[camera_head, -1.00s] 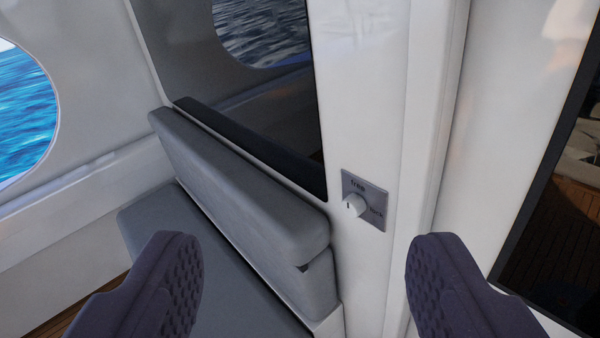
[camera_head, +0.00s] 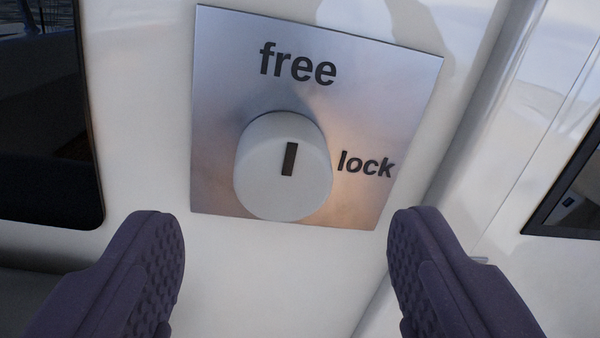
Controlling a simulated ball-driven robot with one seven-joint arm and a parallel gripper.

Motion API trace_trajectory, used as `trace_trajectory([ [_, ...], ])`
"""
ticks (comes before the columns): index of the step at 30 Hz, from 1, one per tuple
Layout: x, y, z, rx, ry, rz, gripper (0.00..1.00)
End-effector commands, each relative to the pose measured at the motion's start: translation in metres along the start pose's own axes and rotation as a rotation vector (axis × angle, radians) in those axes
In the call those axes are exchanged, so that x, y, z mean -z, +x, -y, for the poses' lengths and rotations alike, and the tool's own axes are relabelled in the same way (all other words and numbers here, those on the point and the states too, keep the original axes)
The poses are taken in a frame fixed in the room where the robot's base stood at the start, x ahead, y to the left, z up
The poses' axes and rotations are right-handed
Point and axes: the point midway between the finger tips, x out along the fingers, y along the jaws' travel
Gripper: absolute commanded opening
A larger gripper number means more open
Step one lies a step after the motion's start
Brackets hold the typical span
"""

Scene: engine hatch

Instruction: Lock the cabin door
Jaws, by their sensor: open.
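A round white knob (camera_head: 270,195) sits on a square metal plate (camera_head: 222,110) fixed to the white door post. The plate reads "free" above the knob and "lock" to its right. The dark slot mark (camera_head: 289,158) on the knob's face points up, toward "free". My gripper (camera_head: 285,225) is open, with one dark textured finger to the lower left of the knob and one to the lower right. The knob shows between and a little above the fingertips, and neither finger appears to touch it.
A dark glass panel (camera_head: 45,120) stands on the left. A vertical edge of the white frame (camera_head: 480,105) runs down on the right, with another dark panel (camera_head: 575,195) beyond it. The white surface around the plate is clear.

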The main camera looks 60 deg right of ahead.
Motion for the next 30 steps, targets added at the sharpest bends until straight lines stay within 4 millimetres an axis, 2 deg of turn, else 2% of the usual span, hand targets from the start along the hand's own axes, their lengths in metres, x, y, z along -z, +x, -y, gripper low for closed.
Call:
trace_trajectory([
  [3, -0.002, 0.021, 0.0, 0.0, -0.001, -0.001, 0.7],
  [7, -0.001, 0.037, 0.0, 0.001, 0.002, 0.0, 0.7],
  [17, 0.0, 0.043, 0.001, 0.004, 0.001, 0.001, 0.7],
  [24, 0.0, 0.043, 0.001, 0.004, 0.002, 0.001, 0.17],
  [25, 0.0, 0.043, 0.001, 0.004, 0.002, 0.001, 0.14],
  [30, 0.0, 0.043, 0.001, 0.004, 0.01, 0.001, 0.14],
])
